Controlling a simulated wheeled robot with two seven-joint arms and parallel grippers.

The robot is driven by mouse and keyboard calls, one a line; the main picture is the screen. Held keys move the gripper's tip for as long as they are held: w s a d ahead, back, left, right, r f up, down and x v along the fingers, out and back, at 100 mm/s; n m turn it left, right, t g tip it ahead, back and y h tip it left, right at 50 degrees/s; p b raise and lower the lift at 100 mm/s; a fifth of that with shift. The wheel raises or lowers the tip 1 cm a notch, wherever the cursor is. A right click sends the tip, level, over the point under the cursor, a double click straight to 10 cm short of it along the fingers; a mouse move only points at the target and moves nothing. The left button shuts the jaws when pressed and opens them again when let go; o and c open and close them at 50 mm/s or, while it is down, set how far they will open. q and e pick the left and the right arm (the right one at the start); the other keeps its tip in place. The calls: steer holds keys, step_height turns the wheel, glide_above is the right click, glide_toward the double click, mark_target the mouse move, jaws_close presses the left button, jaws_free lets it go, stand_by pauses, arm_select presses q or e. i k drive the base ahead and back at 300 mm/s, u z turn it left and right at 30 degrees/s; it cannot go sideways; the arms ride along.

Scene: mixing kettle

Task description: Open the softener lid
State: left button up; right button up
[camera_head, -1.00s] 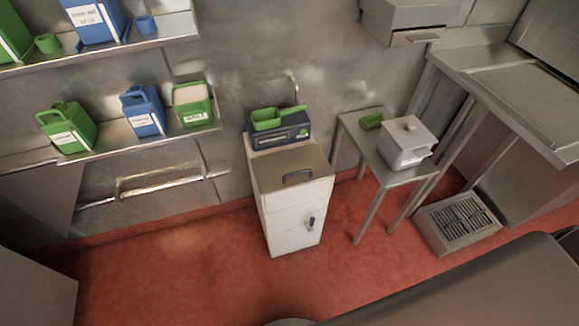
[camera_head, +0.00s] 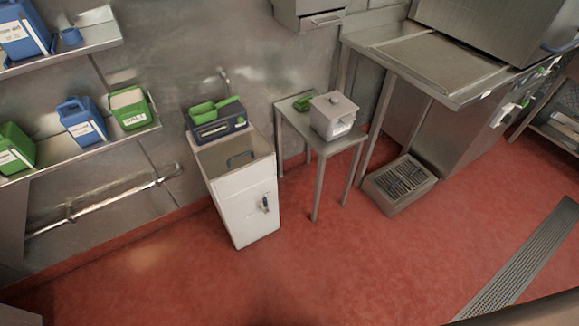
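The softener is a white upright cabinet (camera_head: 247,212) on the red floor against the wall. Neither of my grippers is in view.
A small steel table (camera_head: 290,116) to the right holds a lidded pot (camera_head: 333,116) and a green item (camera_head: 302,102). A floor grate unit (camera_head: 399,184) stands further right. Wall shelves (camera_head: 75,151) with green and blue containers are at left. Red floor (camera_head: 330,262) in front is clear.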

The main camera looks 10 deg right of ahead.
mark_target(223, 158)
steer(key=z, duration=0.65)
steer(key=k, duration=0.9)
steer(key=z, duration=0.55)
steer(key=i, duration=1.05)
steer(key=u, duration=0.9)
steer(key=i, duration=0.95)
steer(key=u, duration=0.6)
